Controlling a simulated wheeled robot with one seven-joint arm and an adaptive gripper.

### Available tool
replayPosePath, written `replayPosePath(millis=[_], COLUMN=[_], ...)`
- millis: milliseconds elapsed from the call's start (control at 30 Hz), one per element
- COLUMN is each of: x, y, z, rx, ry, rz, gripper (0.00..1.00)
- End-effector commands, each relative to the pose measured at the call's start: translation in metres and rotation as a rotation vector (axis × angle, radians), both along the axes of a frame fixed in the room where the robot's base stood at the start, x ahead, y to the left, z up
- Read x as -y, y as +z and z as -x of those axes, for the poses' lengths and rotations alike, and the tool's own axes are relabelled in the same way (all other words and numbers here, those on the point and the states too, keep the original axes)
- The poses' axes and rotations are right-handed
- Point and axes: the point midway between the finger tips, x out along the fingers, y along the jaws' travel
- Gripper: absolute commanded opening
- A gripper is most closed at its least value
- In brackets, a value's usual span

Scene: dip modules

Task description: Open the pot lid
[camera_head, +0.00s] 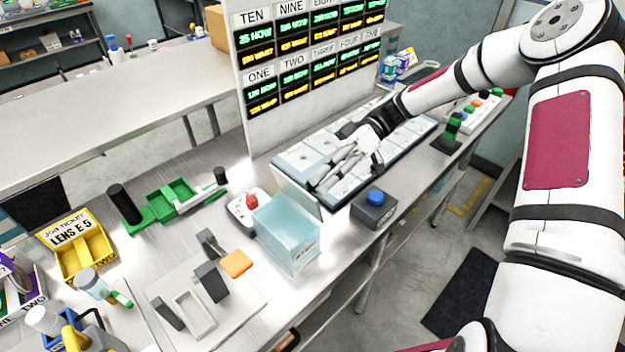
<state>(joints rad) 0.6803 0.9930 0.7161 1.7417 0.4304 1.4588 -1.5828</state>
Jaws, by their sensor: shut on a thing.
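A long row of pots with flat pale lids (407,133) runs along the bench below the display board. My gripper (320,187) reaches down-left over the near end of this row. Its fingers are closed, with the tips at the upper edge of a thin white panel, which looks like the pot lid (297,192). This panel stands steeply tilted at the near end of the row. The fingers cover part of the pot beside it, so I cannot see its opening clearly.
A translucent blue box (287,232) and a dark box with a blue button (374,208) stand close in front. A red-knobbed device (245,208) and green fixture (172,198) are left. The display board (310,50) rises behind. The aisle floor at right is open.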

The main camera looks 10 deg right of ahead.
Motion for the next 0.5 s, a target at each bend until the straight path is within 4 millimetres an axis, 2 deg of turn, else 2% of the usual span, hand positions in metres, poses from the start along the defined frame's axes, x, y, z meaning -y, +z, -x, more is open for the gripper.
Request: replayPosePath(millis=[200, 500], x=[0.0076, 0.0124], y=[-0.0086, -0.0123], z=[-0.0065, -0.0083], rx=[-0.083, -0.143], ry=[-0.001, 0.001], rz=[-0.121, -0.209], gripper=[0.0, 0.0])
